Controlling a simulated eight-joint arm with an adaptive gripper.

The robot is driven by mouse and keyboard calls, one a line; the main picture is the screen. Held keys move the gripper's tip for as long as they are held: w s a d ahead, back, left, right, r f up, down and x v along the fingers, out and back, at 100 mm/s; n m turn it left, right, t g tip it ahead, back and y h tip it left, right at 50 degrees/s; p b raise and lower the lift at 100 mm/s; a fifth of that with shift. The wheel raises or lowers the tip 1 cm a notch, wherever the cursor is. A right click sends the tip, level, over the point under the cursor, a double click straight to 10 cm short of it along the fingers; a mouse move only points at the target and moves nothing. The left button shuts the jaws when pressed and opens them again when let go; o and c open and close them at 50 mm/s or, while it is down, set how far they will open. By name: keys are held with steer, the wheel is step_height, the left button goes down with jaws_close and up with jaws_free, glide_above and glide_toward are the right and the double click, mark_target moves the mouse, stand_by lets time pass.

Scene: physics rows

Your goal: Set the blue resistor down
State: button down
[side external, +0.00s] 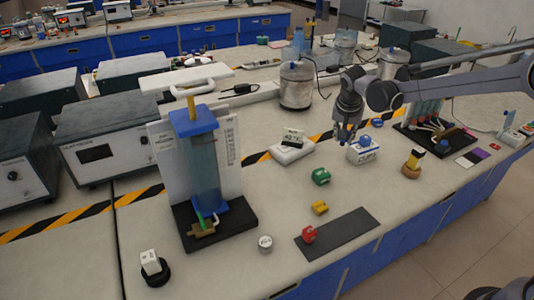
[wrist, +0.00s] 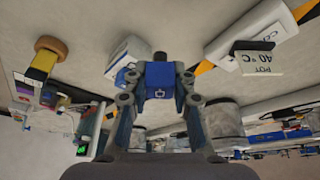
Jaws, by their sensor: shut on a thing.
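The blue resistor (wrist: 159,76) is a small blue block with a pale mark on its face and a dark end. In the wrist view it sits between the two fingers of my gripper (wrist: 160,84), which is shut on it. In the side view my gripper (side external: 346,136) points down above the bench, just left of a white and blue box (side external: 363,151). The resistor is mostly hidden by the fingers there. The gap between it and the bench is hard to judge.
A green block (side external: 320,176) and a yellow block (side external: 320,208) lie on the bench. A red block (side external: 309,234) lies on a dark strip (side external: 345,235). A white device with a temperature card (side external: 292,148) stands left of my gripper. A glass column apparatus (side external: 204,170) stands further left.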

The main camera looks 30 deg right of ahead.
steer(key=s+a+n+t+y, duration=0.1)
steer(key=s+a+n, duration=0.25)
steer(key=a, duration=0.75)
steer(key=s+a+n+y, duration=0.1)
steer(key=s+a+n, duration=0.25)
steer(key=a, duration=0.75)
steer(key=s+a+n+t+y, duration=0.15)
steer(key=s+a, duration=0.35)
steer(key=a, duration=0.7)
steer(key=shift+n+g, duration=0.45)
steer(key=shift+n, duration=0.1)
steer(key=a+f, duration=0.2)
steer(key=a, duration=0.1)
steer(key=s+a+f, duration=0.1)
steer(key=a+f, duration=0.1)
steer(key=a, duration=0.2)
steer(key=s+a+f, duration=0.1)
steer(key=a+f, duration=0.1)
steer(key=a, duration=0.1)
steer(key=shift+a+f, duration=0.15)
steer(key=shift+a, duration=0.05)
steer(key=shift+a+f, duration=0.35)
steer(key=shift+a, duration=0.15)
steer(key=shift+f, duration=2)
steer(key=shift+f, duration=0.15)
steer(key=c, duration=1.1)
jaws_free()
